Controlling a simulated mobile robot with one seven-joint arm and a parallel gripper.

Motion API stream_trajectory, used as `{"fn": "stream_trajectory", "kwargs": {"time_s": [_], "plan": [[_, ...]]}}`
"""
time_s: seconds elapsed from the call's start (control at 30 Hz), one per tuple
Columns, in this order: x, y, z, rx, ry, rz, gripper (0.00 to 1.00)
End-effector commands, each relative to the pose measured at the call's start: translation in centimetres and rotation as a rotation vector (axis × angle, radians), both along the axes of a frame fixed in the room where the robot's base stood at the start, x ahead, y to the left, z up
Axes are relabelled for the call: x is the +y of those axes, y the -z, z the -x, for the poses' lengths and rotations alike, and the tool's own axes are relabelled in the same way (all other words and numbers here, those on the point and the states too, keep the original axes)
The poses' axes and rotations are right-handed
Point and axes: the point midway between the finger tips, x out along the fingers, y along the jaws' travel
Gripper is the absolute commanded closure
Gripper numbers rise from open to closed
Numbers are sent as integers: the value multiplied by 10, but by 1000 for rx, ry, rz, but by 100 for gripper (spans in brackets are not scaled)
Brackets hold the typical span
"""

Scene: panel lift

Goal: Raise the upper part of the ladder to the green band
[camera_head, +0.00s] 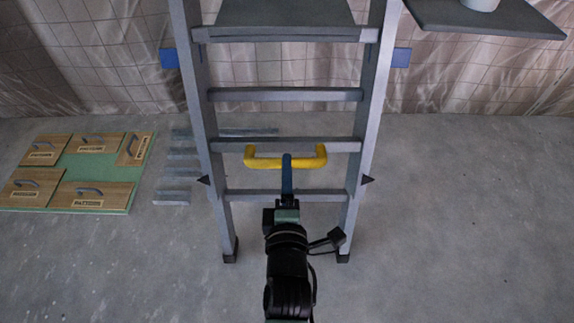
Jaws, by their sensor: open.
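The grey ladder (203,115) stands upright in the middle of the view, with several rungs between its two rails. A yellow handle (262,163) sits low on it, just below a rung. My gripper (287,158) is open, with its blue fingers lined up edge-on at the middle of the handle. The fingers overlap the handle bar in this view; I cannot tell whether they touch it. Blue tabs stick out beside the left rail (169,58) and the right rail (402,57). The ladder's top is out of view, and no green band shows on it.
A green board (75,208) with several handled wooden panels lies on the floor at left. Grey bars (178,170) lie beside the ladder. A dark shelf (515,22) with a white vessel juts in at top right. The floor at right is clear.

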Motion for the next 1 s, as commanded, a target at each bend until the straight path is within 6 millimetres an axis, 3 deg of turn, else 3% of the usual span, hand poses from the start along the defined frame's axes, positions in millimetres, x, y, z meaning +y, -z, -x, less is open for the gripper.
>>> {"fn": "stream_trajectory", "kwargs": {"time_s": [0.23, 0.63, 0.93, 1.0], "plan": [[-1, 3, -29, -1, 1, 1, 43], [0, 3, -35, 0, 1, 1, 43], [0, 3, -35, 0, 1, 1, 95], [0, 3, -35, 0, 1, 1, 100]]}}
